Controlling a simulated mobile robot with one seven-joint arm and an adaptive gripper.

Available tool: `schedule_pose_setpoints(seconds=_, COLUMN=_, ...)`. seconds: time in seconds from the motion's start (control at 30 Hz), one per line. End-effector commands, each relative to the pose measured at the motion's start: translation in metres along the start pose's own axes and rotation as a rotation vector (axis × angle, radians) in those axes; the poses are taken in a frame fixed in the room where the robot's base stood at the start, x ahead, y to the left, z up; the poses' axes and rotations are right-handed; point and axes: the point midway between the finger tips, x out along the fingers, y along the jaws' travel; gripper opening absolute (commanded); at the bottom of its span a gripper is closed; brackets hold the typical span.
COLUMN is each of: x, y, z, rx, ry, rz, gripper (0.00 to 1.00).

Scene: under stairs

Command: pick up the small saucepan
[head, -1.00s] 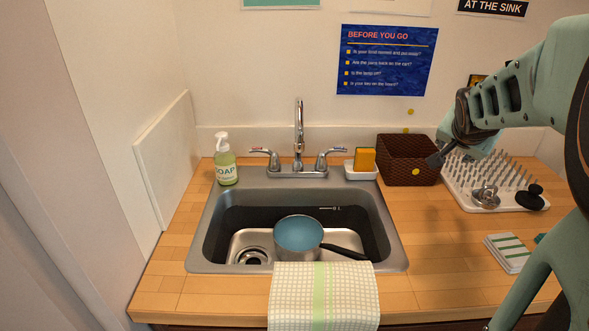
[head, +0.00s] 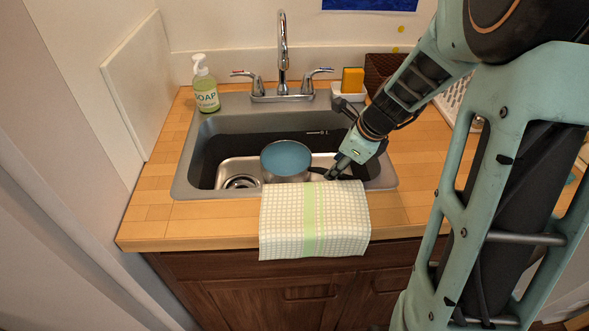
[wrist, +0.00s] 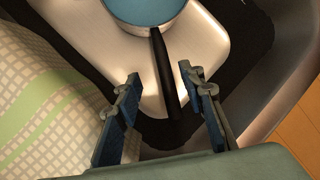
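The small saucepan (head: 286,158) sits in the sink, with a grey metal outside and a blue inside. Its black handle points right, toward my gripper (head: 335,172). The wrist view shows part of the saucepan (wrist: 143,10) at the top, with its handle running down the middle. My gripper (wrist: 163,85) is open there, with one blue-padded finger on each side of the handle and visible gaps between. The handle's end lies between the fingers. In the head view my gripper hides part of the handle.
The sink (head: 190,165) has a raised rim around the pan. A checked towel (head: 315,220) hangs over its front edge, close to my gripper. The faucet (head: 283,60), soap bottle (head: 206,90) and yellow sponge (head: 352,80) stand behind. Bare counter (head: 420,160) lies to the right.

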Motion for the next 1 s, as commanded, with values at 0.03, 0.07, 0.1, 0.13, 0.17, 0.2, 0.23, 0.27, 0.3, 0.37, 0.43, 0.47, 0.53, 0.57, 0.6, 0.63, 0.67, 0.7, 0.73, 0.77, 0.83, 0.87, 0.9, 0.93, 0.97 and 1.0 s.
schedule_pose_setpoints(seconds=0.03, x=0.009, y=0.0, z=-0.001, rx=0.0, ry=0.001, rz=0.001, gripper=0.37)
schedule_pose_setpoints(seconds=0.07, x=0.012, y=0.0, z=-0.001, rx=-0.001, ry=0.001, rz=0.0, gripper=0.37)
schedule_pose_setpoints(seconds=0.1, x=0.015, y=0.0, z=-0.001, rx=-0.001, ry=0.001, rz=0.0, gripper=0.37)
schedule_pose_setpoints(seconds=0.13, x=0.016, y=-0.001, z=-0.001, rx=-0.001, ry=0.001, rz=-0.001, gripper=0.37)
schedule_pose_setpoints(seconds=0.17, x=0.018, y=-0.001, z=-0.001, rx=-0.001, ry=0.001, rz=-0.001, gripper=0.37)
schedule_pose_setpoints(seconds=0.2, x=0.02, y=-0.001, z=-0.001, rx=-0.001, ry=0.001, rz=-0.002, gripper=0.37)
schedule_pose_setpoints(seconds=0.23, x=0.022, y=-0.001, z=-0.001, rx=-0.001, ry=0.001, rz=-0.002, gripper=0.37)
schedule_pose_setpoints(seconds=0.27, x=0.025, y=-0.002, z=-0.001, rx=-0.001, ry=0.001, rz=-0.002, gripper=0.37)
schedule_pose_setpoints(seconds=0.3, x=0.03, y=-0.002, z=-0.001, rx=-0.001, ry=0.001, rz=0.0, gripper=0.37)
schedule_pose_setpoints(seconds=0.37, x=0.04, y=-0.003, z=-0.001, rx=-0.001, ry=0.001, rz=0.001, gripper=0.37)
schedule_pose_setpoints(seconds=0.43, x=0.05, y=-0.005, z=-0.002, rx=-0.001, ry=0.001, rz=0.0, gripper=0.37)
schedule_pose_setpoints(seconds=0.47, x=0.054, y=-0.005, z=-0.001, rx=-0.002, ry=0.001, rz=0.0, gripper=0.37)
schedule_pose_setpoints(seconds=0.53, x=0.063, y=-0.005, z=-0.001, rx=-0.002, ry=0.001, rz=-0.001, gripper=0.37)
schedule_pose_setpoints(seconds=0.57, x=0.065, y=-0.005, z=-0.001, rx=-0.003, ry=0.001, rz=-0.001, gripper=0.37)
schedule_pose_setpoints(seconds=0.6, x=0.067, y=-0.005, z=-0.001, rx=-0.003, ry=0.001, rz=-0.001, gripper=0.37)
schedule_pose_setpoints(seconds=0.63, x=0.069, y=-0.005, z=-0.001, rx=-0.003, ry=0.001, rz=-0.001, gripper=0.37)
schedule_pose_setpoints(seconds=0.67, x=0.069, y=-0.005, z=-0.001, rx=-0.003, ry=0.001, rz=-0.001, gripper=0.37)
schedule_pose_setpoints(seconds=0.7, x=0.07, y=-0.005, z=-0.001, rx=-0.003, ry=0.001, rz=-0.002, gripper=0.37)
schedule_pose_setpoints(seconds=0.73, x=0.07, y=-0.006, z=0.0, rx=-0.003, ry=0.001, rz=-0.002, gripper=0.37)
schedule_pose_setpoints(seconds=0.77, x=0.07, y=-0.006, z=0.0, rx=-0.003, ry=0.001, rz=-0.003, gripper=0.37)
schedule_pose_setpoints(seconds=0.83, x=0.069, y=-0.006, z=0.0, rx=-0.003, ry=0.001, rz=-0.003, gripper=0.37)
schedule_pose_setpoints(seconds=0.87, x=0.069, y=-0.006, z=0.0, rx=-0.003, ry=0.001, rz=-0.003, gripper=0.37)
schedule_pose_setpoints(seconds=0.9, x=0.069, y=-0.006, z=0.0, rx=-0.003, ry=0.001, rz=-0.003, gripper=0.34)
schedule_pose_setpoints(seconds=0.93, x=0.069, y=-0.006, z=0.0, rx=-0.003, ry=0.001, rz=-0.003, gripper=0.31)
schedule_pose_setpoints(seconds=0.97, x=0.069, y=-0.006, z=0.0, rx=-0.003, ry=0.001, rz=-0.003, gripper=0.28)
schedule_pose_setpoints(seconds=1.0, x=0.069, y=-0.006, z=0.0, rx=-0.003, ry=0.001, rz=-0.003, gripper=0.23)
